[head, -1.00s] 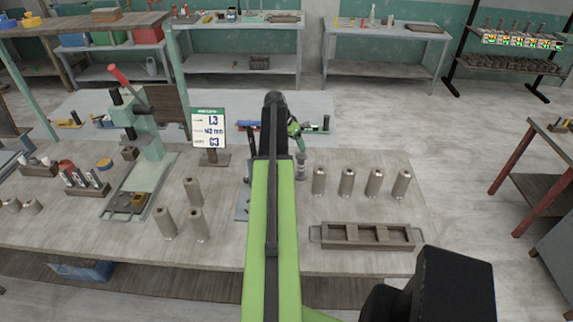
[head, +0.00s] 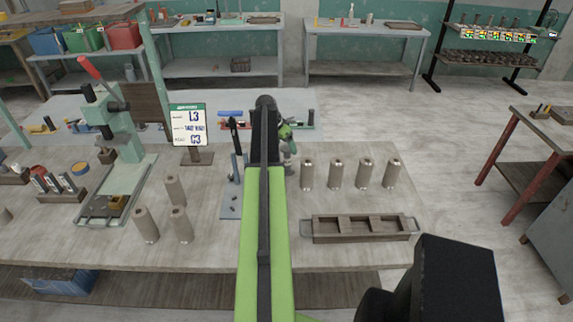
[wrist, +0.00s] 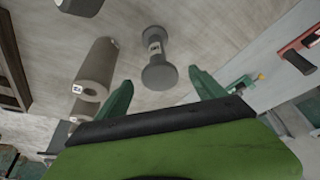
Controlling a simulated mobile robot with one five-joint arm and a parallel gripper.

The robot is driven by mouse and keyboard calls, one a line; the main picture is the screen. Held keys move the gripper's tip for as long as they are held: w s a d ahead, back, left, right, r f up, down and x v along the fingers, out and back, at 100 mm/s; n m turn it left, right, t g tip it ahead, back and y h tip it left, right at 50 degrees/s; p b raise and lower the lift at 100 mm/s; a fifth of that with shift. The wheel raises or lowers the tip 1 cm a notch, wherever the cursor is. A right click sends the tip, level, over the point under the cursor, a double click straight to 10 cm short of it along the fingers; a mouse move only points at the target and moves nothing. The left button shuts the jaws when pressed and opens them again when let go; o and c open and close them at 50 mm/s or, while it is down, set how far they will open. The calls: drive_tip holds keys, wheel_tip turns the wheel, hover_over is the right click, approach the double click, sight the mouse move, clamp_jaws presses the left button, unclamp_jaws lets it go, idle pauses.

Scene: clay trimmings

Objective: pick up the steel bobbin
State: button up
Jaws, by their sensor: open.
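The steel bobbin (wrist: 157,58) is a grey spool with a wide flange at each end and a small pale label. In the wrist view it lies ahead of my gripper (wrist: 160,82), roughly between the lines of the two green fingers. The fingers are spread apart with nothing between them. In the head view the bobbin (head: 289,165) shows only partly, just right of my arm and below my gripper (head: 288,137); the arm hides much around it.
Several grey-brown cylinders (head: 336,173) stand in a row right of the bobbin; one cylinder (wrist: 95,70) is close to the left finger in the wrist view. A compartmented tray (head: 361,241) lies in front. More cylinders (head: 182,224) and a sign (head: 188,125) stand to the left.

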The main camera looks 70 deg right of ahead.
sight(287, 148)
drive_tip(key=b+x, duration=0.2)
drive_tip(key=x, duration=0.2)
drive_tip(key=shift+f+b, duration=0.1)
drive_tip(key=shift+b, duration=0.25)
clamp_jaws()
